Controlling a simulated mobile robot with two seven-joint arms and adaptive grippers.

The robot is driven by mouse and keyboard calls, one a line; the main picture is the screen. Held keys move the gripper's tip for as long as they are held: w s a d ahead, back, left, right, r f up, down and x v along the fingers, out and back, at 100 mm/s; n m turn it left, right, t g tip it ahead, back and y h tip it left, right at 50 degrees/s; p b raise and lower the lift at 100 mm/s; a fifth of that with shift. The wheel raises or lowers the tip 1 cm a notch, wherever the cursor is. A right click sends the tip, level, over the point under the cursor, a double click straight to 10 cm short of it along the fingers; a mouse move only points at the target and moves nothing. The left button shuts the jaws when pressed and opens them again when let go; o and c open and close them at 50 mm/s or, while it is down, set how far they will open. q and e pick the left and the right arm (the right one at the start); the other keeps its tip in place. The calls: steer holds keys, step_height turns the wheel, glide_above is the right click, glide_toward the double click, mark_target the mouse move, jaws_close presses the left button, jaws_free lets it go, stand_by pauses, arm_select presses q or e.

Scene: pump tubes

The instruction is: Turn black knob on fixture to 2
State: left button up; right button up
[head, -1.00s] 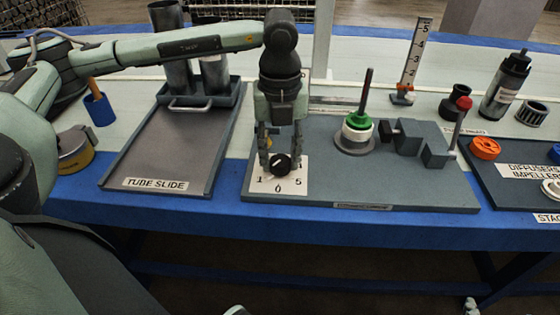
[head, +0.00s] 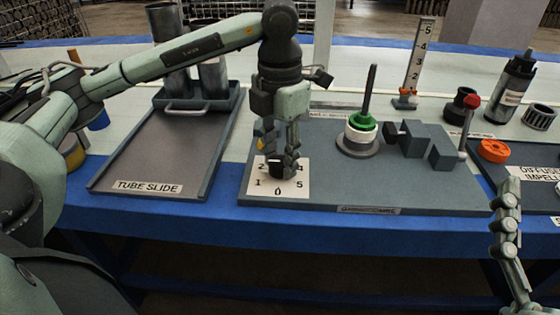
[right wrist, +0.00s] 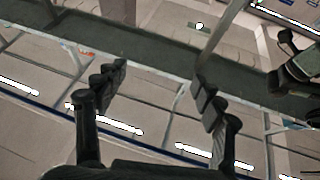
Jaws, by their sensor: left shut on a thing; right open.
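The black knob (head: 276,173) sits on a white dial plate (head: 299,188) on the grey fixture (head: 345,195). The numbers 1, 2, 4, 5 and 0 show on the plate. My left gripper (head: 277,165) points down and is shut on the knob. Its fingers hide most of the knob, so I cannot tell which number the pointer faces. My right gripper is open and empty in the right wrist view (right wrist: 160,85). Part of it shows at the lower right of the head view, in front of the table.
A tube slide tray (head: 155,165) with upright metal tubes lies left of the fixture. A rod with green and white rings (head: 360,130) and grey blocks (head: 433,140) stand on the fixture's right part. An orange ring (head: 494,151) lies farther right.

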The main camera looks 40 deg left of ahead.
mark_target(280, 161)
arm_select(q)
steer(key=m+b, duration=0.1)
steer(key=m, duration=0.2)
steer(key=shift+m+b, duration=0.5)
steer(key=shift+m, duration=0.9)
arm_select(e)
steer(key=shift+s+d+r+t+y, duration=0.15)
steer(key=shift+s+d+r+t, duration=0.15)
steer(key=shift+s+r+t, duration=0.25)
steer(key=shift+s+d+r+t+y, duration=0.1)
steer(key=shift+s+d+r+t, duration=0.25)
steer(key=shift+r+t, duration=0.3)
steer(key=shift+s+d+r+t+y, duration=0.15)
steer(key=shift+s+d+r+t, duration=0.2)
steer(key=shift+r+t, duration=0.2)
arm_select(q)
steer(key=o, duration=1.2)
steer(key=shift+c, duration=0.2)
arm_select(e)
steer(key=shift+a, duration=0.1)
arm_select(q)
step_height(280, 161, up, 12)
